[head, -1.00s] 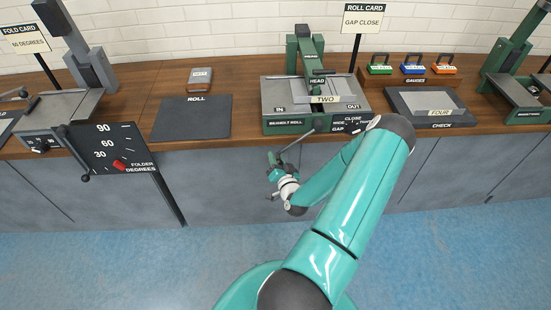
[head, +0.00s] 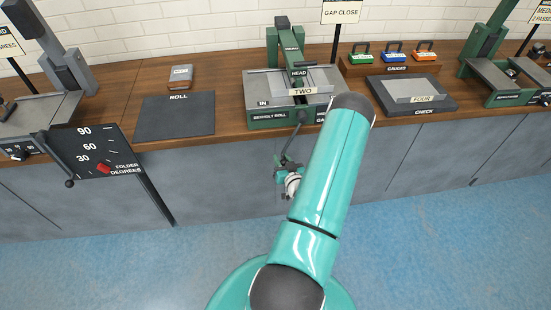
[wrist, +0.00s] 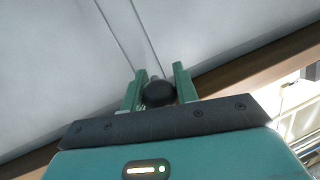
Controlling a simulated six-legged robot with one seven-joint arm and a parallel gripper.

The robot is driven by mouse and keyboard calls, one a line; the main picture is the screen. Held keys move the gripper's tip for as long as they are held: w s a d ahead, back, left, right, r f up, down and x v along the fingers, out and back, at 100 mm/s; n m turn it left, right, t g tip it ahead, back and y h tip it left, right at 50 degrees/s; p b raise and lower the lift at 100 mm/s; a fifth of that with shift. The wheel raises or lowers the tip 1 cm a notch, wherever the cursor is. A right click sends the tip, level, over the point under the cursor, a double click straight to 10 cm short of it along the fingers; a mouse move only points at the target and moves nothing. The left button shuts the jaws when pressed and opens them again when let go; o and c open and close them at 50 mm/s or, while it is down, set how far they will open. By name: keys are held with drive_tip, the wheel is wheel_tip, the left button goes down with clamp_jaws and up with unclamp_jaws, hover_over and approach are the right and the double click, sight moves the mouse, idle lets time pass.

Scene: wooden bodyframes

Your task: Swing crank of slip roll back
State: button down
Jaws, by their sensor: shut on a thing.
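The slip roll (head: 268,117), a green and grey bench machine labelled BEVIHOLT ROLL, stands on the wooden bench top. Its crank (head: 295,137) is a thin dark arm reaching from the machine's front down past the bench edge, pointing down and slightly left. My gripper (head: 284,163) is at the crank's lower end, in front of the grey cabinet. In the wrist view my green fingers (wrist: 158,86) stand on both sides of the black crank knob (wrist: 158,94), shut on it. My arm hides the right part of the machine's front.
The folder degrees board (head: 98,152) juts out in front of the bench at left, with a dark post. The ROLL mat (head: 175,116) and the CHECK plate (head: 412,96) flank the machine. Blue floor (head: 430,215) before the cabinets is clear.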

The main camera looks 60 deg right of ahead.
drive_tip(key=s+d+r+n+g+h, duration=0.1)
drive_tip(key=s+d+r+n+g, duration=0.1)
drive_tip(key=s+d+n, duration=0.3)
drive_tip(key=s+d+r+n+g+h, duration=0.1)
drive_tip(key=s+d+r+n, duration=0.2)
drive_tip(key=s+d+n, duration=0.3)
drive_tip(key=shift+s+d+r+n+g, duration=0.35)
drive_tip(key=shift+s+d, duration=1.5)
drive_tip(key=shift+s, duration=1.1)
drive_tip(key=c, duration=1.2)
unclamp_jaws()
drive_tip(key=shift+o, duration=0.6)
